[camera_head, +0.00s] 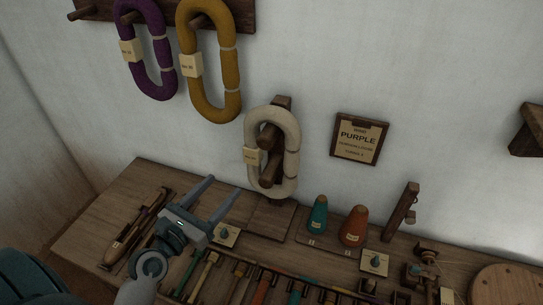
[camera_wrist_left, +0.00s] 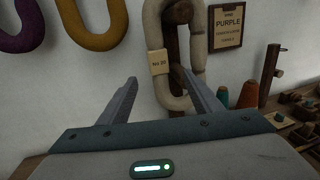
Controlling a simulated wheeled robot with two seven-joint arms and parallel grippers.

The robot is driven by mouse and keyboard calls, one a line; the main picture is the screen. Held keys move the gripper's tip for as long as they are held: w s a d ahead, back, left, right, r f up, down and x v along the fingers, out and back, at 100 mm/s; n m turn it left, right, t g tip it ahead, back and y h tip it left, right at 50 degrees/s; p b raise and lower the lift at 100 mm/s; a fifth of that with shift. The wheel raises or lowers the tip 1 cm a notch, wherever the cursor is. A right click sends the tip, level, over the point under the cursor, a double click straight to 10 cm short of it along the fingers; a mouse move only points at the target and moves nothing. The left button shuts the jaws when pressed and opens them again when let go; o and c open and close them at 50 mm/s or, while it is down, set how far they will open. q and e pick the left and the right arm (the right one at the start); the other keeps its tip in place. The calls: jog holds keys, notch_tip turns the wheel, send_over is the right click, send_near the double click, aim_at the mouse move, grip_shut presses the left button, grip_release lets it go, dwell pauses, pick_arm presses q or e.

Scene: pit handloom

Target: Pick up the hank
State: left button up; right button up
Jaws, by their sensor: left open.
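A cream hank (camera_head: 293,150) with a small tag hangs as an upright loop on a wooden stand with pegs (camera_head: 269,172) on the bench. It also shows in the left wrist view (camera_wrist_left: 152,32), beyond my fingers. A purple hank (camera_head: 161,50) and a mustard hank (camera_head: 232,62), both tagged, hang from a wall rail at the upper left. My left gripper (camera_head: 226,186) is open and empty above the bench, lower left of the cream hank and apart from it. In the left wrist view its fingers (camera_wrist_left: 156,76) point towards the cream loop's lower part. My right gripper is not seen.
A framed card reading "PURPLE" (camera_head: 360,140) hangs on the wall. Teal (camera_head: 317,215) and orange (camera_head: 354,226) cones and a wooden post (camera_head: 401,210) stand right of the cream hank. Several tools line the bench front. The bench's back left (camera_head: 143,172) is fairly clear.

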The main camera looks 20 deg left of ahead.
aim_at(249, 158)
pick_arm(q)
jog(key=w+p, duration=0.1)
jog(key=w, duration=0.2)
jog(key=w+d+p, duration=0.1)
jog(key=w, duration=0.3)
jog(key=w+p, duration=0.1)
jog(key=w, duration=0.3)
jog(key=shift+w+d, duration=0.2)
jog(key=shift+d, duration=0.05)
jog(key=shift+w, duration=0.35)
jog(key=shift+w, duration=0.25)
jog(key=shift+w+d+f+p, duration=0.1)
jog(key=shift+w+p, duration=0.1)
jog(key=shift+w, duration=0.6)
jog(key=shift+w+a+f+p, duration=0.15)
jog(key=shift+w+p, duration=0.1)
jog(key=shift+w, duration=0.5)
jog(key=shift+w+d+f+p, duration=0.1)
jog(key=shift+w+d+p, duration=0.1)
jog(key=shift+w, duration=0.6)
